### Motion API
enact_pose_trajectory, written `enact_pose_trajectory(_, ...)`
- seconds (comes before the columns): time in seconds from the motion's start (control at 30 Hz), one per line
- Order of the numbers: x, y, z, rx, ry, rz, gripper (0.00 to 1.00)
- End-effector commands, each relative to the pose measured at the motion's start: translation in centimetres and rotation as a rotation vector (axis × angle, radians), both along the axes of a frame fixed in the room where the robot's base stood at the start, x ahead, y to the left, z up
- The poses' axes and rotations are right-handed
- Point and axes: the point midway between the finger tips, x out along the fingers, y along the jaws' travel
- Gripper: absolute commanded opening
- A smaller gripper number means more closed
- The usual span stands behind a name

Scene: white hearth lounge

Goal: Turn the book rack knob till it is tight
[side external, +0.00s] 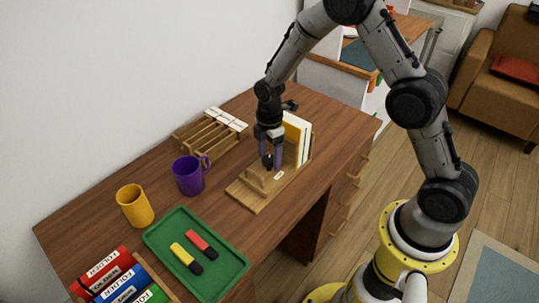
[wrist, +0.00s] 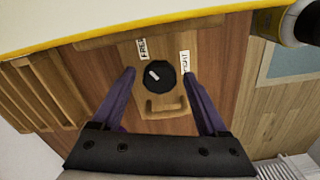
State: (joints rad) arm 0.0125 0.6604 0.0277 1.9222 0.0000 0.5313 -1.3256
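The wooden book rack (side external: 248,196) stands on the desk with upright books (side external: 296,135) at its back end. In the wrist view its black round knob (wrist: 160,81) has a short white mark left of its centre. A FREE label (wrist: 142,48) is above left of the knob and a TIGHT label (wrist: 185,63) is to its right. A wooden loop (wrist: 165,107) sits just below the knob. My gripper (wrist: 158,72) is open, with its purple fingers on either side of the knob and visible gaps to it. In the side view my gripper (side external: 271,158) points down over the rack.
A purple mug (side external: 189,176), a yellow cup (side external: 135,206) and a slatted wooden rack (side external: 207,135) stand left of the book rack. A green tray (side external: 222,286) with two markers and several folders (side external: 118,280) are nearer. Bare desk lies between the tray and book rack.

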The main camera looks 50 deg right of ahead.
Motion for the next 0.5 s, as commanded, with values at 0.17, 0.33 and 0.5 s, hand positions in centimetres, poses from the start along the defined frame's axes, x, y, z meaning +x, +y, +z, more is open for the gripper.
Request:
enact_pose_trajectory(0.17,0.00,0.00,0.03,0.000,0.000,0.000,0.42)
enact_pose_trajectory(0.33,0.00,0.00,0.05,0.000,0.000,0.000,0.12)
enact_pose_trajectory(0.5,0.00,0.00,0.06,0.000,0.000,-0.001,0.00)
